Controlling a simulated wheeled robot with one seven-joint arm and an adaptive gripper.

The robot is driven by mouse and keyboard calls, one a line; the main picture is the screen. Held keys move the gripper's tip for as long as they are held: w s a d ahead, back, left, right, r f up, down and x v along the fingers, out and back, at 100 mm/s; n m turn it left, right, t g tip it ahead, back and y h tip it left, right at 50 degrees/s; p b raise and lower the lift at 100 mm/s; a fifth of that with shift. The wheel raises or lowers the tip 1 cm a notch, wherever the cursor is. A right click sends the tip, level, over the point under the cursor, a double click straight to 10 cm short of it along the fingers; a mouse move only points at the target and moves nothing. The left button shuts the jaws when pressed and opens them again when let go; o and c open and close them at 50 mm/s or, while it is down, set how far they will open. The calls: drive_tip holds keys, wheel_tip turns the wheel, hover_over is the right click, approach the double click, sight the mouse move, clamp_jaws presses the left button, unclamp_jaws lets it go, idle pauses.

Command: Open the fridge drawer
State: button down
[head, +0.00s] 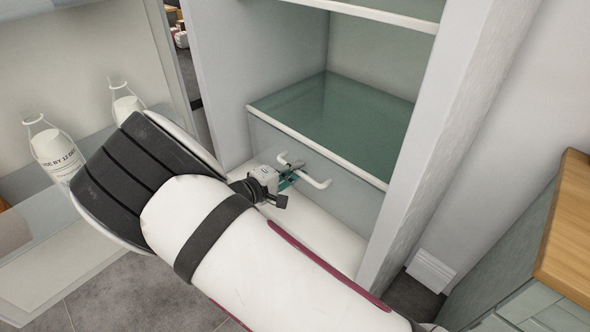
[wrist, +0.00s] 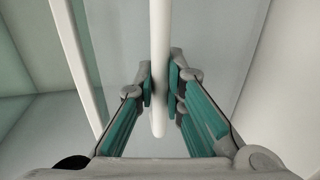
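The fridge drawer (head: 345,190) is a pale, see-through-looking box low inside the open fridge, under a greenish glass shelf (head: 335,115). A white bar handle (head: 312,179) runs across its front. In the wrist view the handle (wrist: 159,60) passes between the two teal-padded fingertips of my gripper (wrist: 160,85). The pads lie close against both sides of the bar, so the gripper looks shut on it. The drawer looks pushed in, its front about below the shelf edge.
The open fridge door (head: 75,225) at the left holds bottles (head: 55,148) behind a clear bin wall. The fridge's right side wall (head: 440,130) stands close to the drawer. A wood-topped cabinet (head: 570,220) is at the far right.

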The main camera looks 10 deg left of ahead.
drive_tip(key=f+v, duration=0.2)
drive_tip(key=v, duration=0.7)
drive_tip(key=f+v, duration=0.2)
drive_tip(key=v, duration=0.7)
drive_tip(key=shift+s+a, duration=0.35)
drive_tip(key=shift+s, duration=0.2)
drive_tip(key=c, duration=1.7)
unclamp_jaws()
drive_tip(key=shift+a, duration=0.1)
drive_tip(key=shift+o, duration=0.2)
drive_tip(key=v, duration=1.1)
drive_tip(key=shift+s+a, duration=0.2)
drive_tip(key=shift+s, duration=0.15)
